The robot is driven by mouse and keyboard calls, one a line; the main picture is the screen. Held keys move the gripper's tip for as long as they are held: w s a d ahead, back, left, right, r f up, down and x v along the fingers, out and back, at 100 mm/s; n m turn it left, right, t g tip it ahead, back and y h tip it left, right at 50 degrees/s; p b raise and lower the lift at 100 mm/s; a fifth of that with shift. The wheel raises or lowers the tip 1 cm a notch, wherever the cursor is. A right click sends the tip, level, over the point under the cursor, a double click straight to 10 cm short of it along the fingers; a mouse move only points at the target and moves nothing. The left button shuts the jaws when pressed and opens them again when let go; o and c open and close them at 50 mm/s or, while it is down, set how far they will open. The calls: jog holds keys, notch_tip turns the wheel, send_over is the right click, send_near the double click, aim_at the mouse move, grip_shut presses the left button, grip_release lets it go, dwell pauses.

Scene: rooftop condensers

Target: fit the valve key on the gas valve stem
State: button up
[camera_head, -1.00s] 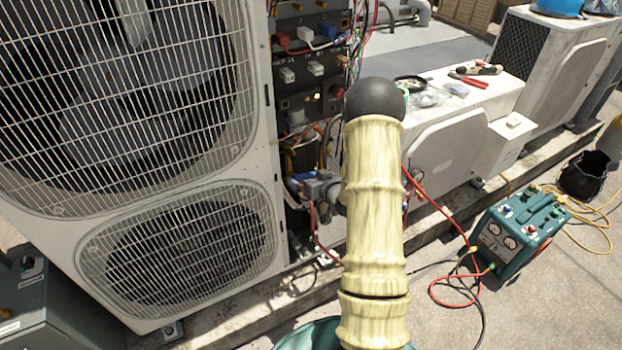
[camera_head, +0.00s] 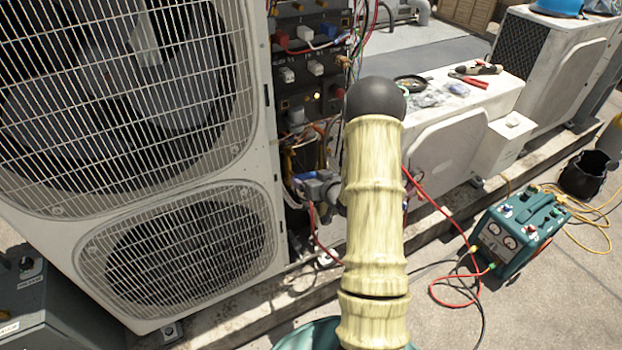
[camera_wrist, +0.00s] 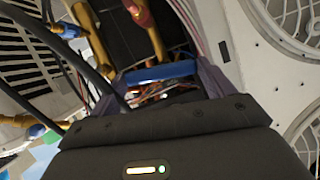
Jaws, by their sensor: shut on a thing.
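My gripper (camera_wrist: 165,82) has its two purple-grey fingers closed on a blue bar, which looks like the valve key (camera_wrist: 158,73). The rest of the key is hidden. In the head view my gripper (camera_head: 318,188) is at the open side of the large condenser, partly behind my own arm. In the wrist view brass and copper pipe fittings (camera_wrist: 146,26) lie just beyond the key. I cannot tell which one is the gas valve stem, or whether the key touches it.
The large condenser (camera_head: 262,200) stands left of my gripper, its open electrical panel (camera_head: 310,70) above, with loose wires around. A low white unit (camera_head: 450,140) carries tools. A green gauge machine (camera_head: 520,230) with hoses sits on the floor at right.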

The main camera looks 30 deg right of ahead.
jog(key=shift+s, duration=1.5)
jog(key=shift+s+d+b, duration=0.15)
jog(key=shift+s+b, duration=0.25)
jog(key=shift+s, duration=1.45)
